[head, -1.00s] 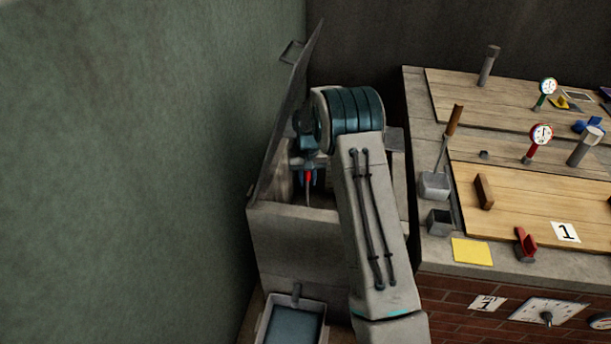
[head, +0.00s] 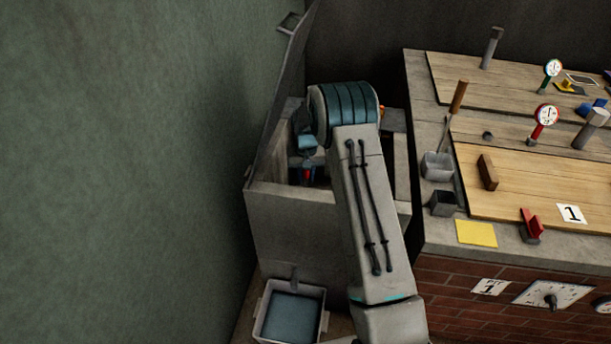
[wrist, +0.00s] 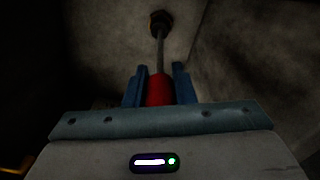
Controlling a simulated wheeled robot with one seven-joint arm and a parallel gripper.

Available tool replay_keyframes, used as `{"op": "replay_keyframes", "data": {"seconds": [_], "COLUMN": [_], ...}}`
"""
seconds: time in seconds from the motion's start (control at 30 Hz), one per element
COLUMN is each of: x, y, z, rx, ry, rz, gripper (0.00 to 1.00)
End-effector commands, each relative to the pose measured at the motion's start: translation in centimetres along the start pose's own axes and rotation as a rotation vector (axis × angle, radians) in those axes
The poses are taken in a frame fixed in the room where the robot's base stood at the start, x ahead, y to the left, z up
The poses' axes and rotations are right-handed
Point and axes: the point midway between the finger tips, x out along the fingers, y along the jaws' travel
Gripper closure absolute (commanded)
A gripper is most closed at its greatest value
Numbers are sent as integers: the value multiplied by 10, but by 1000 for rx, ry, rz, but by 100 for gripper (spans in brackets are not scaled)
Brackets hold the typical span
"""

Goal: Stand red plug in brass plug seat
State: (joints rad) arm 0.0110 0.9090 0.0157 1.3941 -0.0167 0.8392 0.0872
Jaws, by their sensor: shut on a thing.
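My gripper (head: 308,176) is down inside the open grey box at the left, partly hidden by my arm and the box's front wall. In the wrist view my gripper (wrist: 160,88) has its blue fingers shut on the red plug (wrist: 159,90). The plug's thin grey rod points away from the gripper towards a small brown-brass fitting (wrist: 159,22), which may be the brass plug seat. The rod's far end overlaps this fitting in the picture; I cannot tell whether it is in it. In the head view a bit of the red plug (head: 307,174) shows between the fingers.
The grey box (head: 300,225) has its lid (head: 283,95) raised against the green wall. A small basin (head: 293,312) stands in front of the box. The brick counter (head: 460,285) with wooden boards, gauges and tools is at the right.

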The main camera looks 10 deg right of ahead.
Motion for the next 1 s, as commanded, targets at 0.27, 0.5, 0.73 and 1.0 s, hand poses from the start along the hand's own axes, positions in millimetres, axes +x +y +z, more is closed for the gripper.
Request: {"op": "replay_keyframes", "data": {"seconds": [0.27, 0.5, 0.73, 1.0], "x": [0, 21, 24, 35], "y": [0, 0, 0, 0], "z": [0, 0, 0, 0], "rx": [0, 0, 0, 0], "ry": [1, 1, 1, 1], "rz": [0, 0, 0, 0], "gripper": [100, 100, 100, 100]}}
